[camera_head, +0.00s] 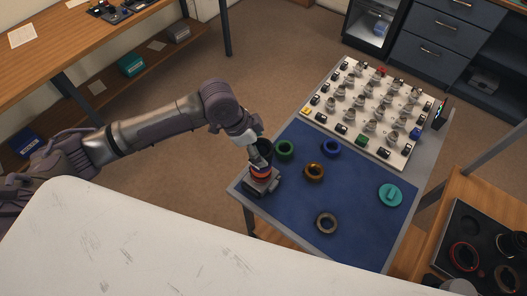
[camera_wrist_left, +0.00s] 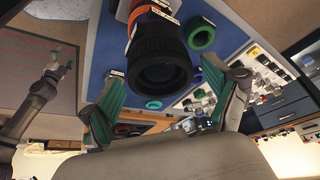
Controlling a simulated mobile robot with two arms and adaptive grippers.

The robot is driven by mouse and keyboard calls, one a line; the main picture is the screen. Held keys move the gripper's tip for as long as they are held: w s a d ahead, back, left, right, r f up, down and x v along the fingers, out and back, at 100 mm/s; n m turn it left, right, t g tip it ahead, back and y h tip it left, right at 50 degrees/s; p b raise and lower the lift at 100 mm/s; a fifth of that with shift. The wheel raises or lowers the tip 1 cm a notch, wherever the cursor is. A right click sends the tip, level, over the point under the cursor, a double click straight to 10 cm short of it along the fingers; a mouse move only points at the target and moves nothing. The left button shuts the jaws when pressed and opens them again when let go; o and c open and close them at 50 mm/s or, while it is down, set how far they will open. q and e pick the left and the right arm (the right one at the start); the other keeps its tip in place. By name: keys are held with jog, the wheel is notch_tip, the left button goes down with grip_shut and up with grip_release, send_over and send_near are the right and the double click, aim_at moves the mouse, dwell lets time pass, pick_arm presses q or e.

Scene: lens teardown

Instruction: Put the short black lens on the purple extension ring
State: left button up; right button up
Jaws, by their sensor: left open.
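The black lens (camera_wrist_left: 160,65) hangs large at the top of the left wrist view, its open end toward the camera. It is in line with an orange ring (camera_wrist_left: 140,14), with a thin purple band (camera_wrist_left: 137,3) just beyond it. In the head view a red-orange ring (camera_head: 261,171) sits on a dark stand (camera_head: 262,184) at the mat's left corner, with the black lens (camera_head: 265,148) above it, partly covered by my gripper. My left gripper (camera_head: 257,154) is at this stack. Its green-padded fingers are apart around the lens in the left wrist view (camera_wrist_left: 165,100), with gaps visible.
The blue mat (camera_head: 360,205) holds a green ring (camera_head: 285,150), blue ring (camera_head: 331,149), amber ring (camera_head: 314,172), grey-brown ring (camera_head: 326,222) and teal disc (camera_head: 390,195). A white board (camera_head: 350,122) with several fittings lies behind. An arm, apparently my right, shows with its small end (camera_wrist_left: 58,70).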

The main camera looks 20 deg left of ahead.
pick_arm(q)
jog(key=b+v, duration=0.1)
jog(key=v, duration=0.7)
jog(key=shift+r, duration=0.2)
jog(key=shift+s, duration=0.1)
